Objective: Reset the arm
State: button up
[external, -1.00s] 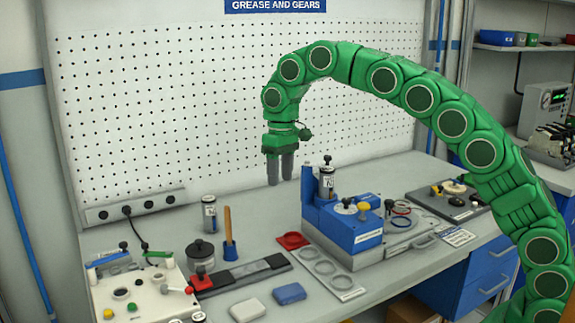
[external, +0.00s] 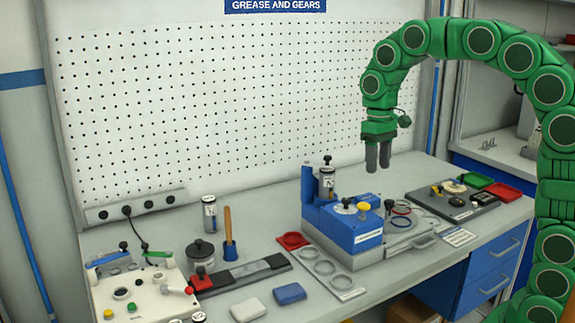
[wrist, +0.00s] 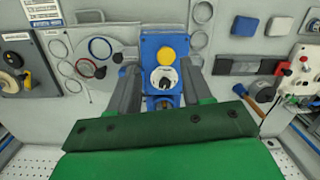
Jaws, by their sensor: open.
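My green arm arches in from the right in the external view. My gripper (external: 378,156) points down, open and empty, in the air above the back right part of the workbench (external: 255,278). It is right of and higher than the blue machine (external: 352,238), touching nothing. In the wrist view the two dark fingers of my gripper (wrist: 160,90) are spread apart, with the blue machine (wrist: 148,42) and its yellow knob beyond them.
A dark tray with parts (external: 452,205) and green and red trays (external: 475,180) lie at the right. A white control box (external: 140,290), wooden-handled brush (external: 228,225) and canister (external: 209,213) stand at the left. A pegboard (external: 230,100) rises behind.

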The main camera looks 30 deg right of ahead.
jog(key=s+d+f, duration=0.2)
jog(key=s+d, duration=0.3)
jog(key=s, duration=0.4)
jog(key=s+d+f+m, duration=0.1)
jog(key=s+d+f, duration=0.2)
jog(key=s, duration=0.7)
jog(key=s+d+f+m, duration=0.1)
jog(key=s+d+f, duration=0.2)
jog(key=s+d, duration=0.4)
jog(key=s, duration=0.3)
jog(key=shift+s+f+g, duration=0.15)
jog(key=shift+s+g, duration=0.05)
jog(key=shift+g, duration=0.1)
jog(key=shift+d, duration=0.1)
